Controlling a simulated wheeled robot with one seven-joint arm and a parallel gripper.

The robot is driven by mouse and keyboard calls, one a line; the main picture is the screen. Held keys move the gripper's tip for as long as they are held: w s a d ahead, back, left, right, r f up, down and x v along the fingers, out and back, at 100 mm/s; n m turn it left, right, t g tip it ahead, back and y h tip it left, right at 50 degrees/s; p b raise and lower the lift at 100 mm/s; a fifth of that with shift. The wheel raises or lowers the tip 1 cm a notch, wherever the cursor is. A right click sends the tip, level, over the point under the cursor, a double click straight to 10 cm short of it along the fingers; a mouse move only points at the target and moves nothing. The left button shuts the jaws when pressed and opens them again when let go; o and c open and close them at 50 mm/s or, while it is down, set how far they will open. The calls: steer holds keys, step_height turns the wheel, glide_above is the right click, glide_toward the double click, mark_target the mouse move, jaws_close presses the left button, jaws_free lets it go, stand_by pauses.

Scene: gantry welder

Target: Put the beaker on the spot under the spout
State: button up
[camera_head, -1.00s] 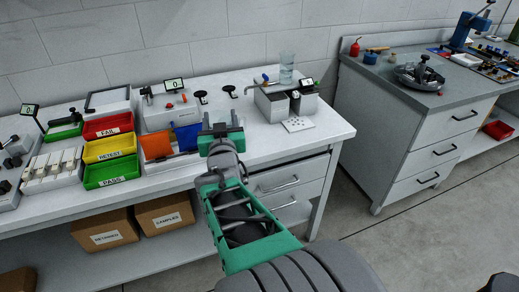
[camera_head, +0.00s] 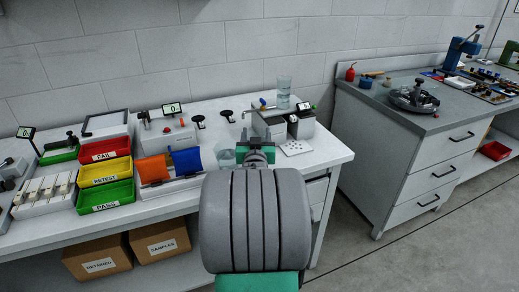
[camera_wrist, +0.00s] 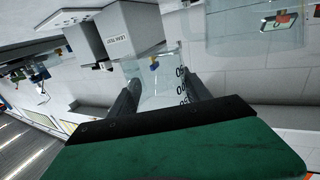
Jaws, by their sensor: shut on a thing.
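My gripper (camera_head: 257,148) is shut on a clear beaker (camera_wrist: 160,88) with dark graduation marks, seen between the fingers in the wrist view. In the head view the gripper is above the bench's front part, and my arm hides much of what it holds. A clear vessel (camera_head: 226,158) shows just left of the gripper there; I cannot tell whether it is the held beaker. The grey dispenser (camera_head: 272,122) stands behind and right of the gripper, with a clear cylinder (camera_head: 283,92) on top. A white dotted plate (camera_head: 296,148) lies at its front, right of the gripper.
The bench top (camera_head: 322,158) is clear at the right front. A grey cabinet (camera_head: 350,125) stands beyond a gap.

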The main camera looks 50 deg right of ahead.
steer(key=d+f, duration=0.1)
steer(key=w+d+f, duration=0.1)
steer(key=f, duration=0.1)
steer(key=shift+d+f, duration=0.25)
steer(key=shift+f, duration=0.05)
steer(key=f, duration=0.2)
steer(key=d+f, duration=0.1)
steer(key=f, duration=0.1)
steer(key=shift+w+b, duration=0.15)
steer(key=shift+b, duration=0.25)
steer(key=shift+r, duration=0.15)
steer(key=shift+f, duration=0.25)
steer(key=o, duration=1.3)
steer(key=shift+o, duration=0.2)
steer(key=shift+r, duration=0.1)
